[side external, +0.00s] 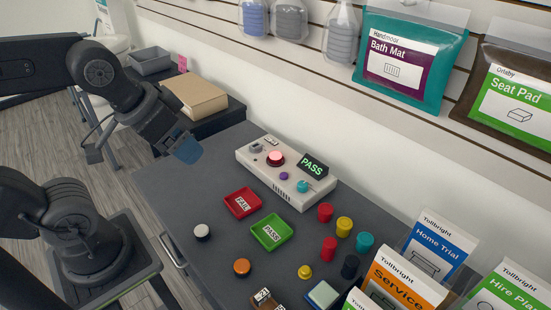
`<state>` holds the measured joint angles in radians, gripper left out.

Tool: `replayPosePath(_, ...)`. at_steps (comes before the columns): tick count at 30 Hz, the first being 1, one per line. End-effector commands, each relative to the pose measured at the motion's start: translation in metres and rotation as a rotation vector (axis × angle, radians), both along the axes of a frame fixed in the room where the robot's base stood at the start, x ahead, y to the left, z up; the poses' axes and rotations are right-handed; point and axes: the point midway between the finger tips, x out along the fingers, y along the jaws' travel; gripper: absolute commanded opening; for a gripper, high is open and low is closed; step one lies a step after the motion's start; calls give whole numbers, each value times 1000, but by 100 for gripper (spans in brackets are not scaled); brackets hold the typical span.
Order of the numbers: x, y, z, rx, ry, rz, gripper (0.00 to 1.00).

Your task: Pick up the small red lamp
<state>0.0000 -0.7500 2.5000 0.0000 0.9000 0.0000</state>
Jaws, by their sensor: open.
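Two small red cylinders stand on the dark grey table right of the trays: one (325,212) near the tester box, the other (329,248) a little closer to the camera. A lit red dome (276,158) sits in the tester box (318,192), whose display reads PASS. I cannot tell for certain which of these is the small red lamp. My gripper (187,150) is open, above the table's far left corner, left of the tester box and apart from all the red pieces. Its fingertips look bluish, and nothing shows between them.
A red FAIL tray (243,203) and a green PASS tray (271,232) lie before the box. Yellow (344,227), teal (364,243) and black (350,266) pieces stand close to the red cylinders. Leaflet holders (440,245) crowd the right.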

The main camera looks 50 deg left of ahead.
Motion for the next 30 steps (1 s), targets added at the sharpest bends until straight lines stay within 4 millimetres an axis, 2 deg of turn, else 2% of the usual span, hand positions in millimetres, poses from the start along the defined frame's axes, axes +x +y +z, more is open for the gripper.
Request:
replayPosePath(7, 2, 0, 1, 4, 2, -5, 76)
replayPosePath(11, 18, 3, 9, 40, 25, -62, 76)
replayPosePath(14, 46, 9, 19, 97, 63, -162, 76)
replayPosePath(20, 122, 28, 27, 223, 155, -434, 76)
replayPosePath(26, 200, 55, 9, 318, 240, -723, 76)
replayPosePath(30, 251, 79, -20, 363, 292, -933, 76)
